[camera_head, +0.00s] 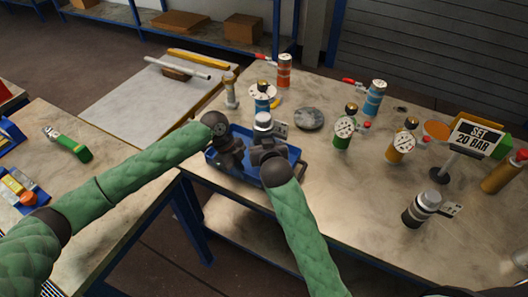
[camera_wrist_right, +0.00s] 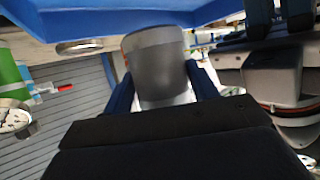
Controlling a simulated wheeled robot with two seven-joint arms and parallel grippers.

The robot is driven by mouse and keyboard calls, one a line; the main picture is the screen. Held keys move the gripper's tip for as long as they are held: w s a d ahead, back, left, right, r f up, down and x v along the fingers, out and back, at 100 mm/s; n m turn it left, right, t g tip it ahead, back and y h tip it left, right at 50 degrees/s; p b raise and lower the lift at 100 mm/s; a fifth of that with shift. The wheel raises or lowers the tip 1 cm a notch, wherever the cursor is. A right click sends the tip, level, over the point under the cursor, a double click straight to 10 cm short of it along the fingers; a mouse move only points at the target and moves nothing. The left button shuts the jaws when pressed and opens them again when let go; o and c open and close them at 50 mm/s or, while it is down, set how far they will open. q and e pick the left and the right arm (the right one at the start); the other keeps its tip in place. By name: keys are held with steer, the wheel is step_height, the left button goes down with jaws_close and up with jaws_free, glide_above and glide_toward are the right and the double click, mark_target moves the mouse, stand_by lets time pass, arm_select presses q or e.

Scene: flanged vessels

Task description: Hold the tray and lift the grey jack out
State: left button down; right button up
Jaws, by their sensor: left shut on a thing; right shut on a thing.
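The blue tray (camera_head: 222,161) sits at the near-left edge of the marble-topped bench in the head view. My left gripper (camera_head: 232,160) reaches down at its left side and is shut, apparently on the tray; the contact is hidden. My right gripper (camera_head: 263,143) is over the tray, shut on the grey jack (camera_head: 263,121), whose pale top shows above the dark fingers. In the right wrist view the grey jack (camera_wrist_right: 158,70) stands between my blue fingers, and a blue surface of the tray (camera_wrist_right: 130,18) shows at the top. Whether the jack's base is clear of the tray is hidden.
A blue-banded vessel (camera_head: 262,103) stands close behind the tray, and a grey disc (camera_head: 309,118) lies to its right. A green vessel (camera_head: 342,141) and an orange one (camera_head: 400,150) stand farther right. A dark canister (camera_head: 420,208) is near the front. Bare bench lies between.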

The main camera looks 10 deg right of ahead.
mark_target(264, 136)
steer(key=shift+r, duration=1.85)
arm_select(q)
steer(key=c, duration=1.5)
jaws_free()
steer(key=shift+r, duration=0.1)
steer(key=v, duration=1.1)
steer(key=shift+a+r, duration=0.1)
steer(key=shift+r, duration=0.3)
steer(key=shift+f, duration=0.1)
arm_select(e)
steer(key=shift+f, duration=0.1)
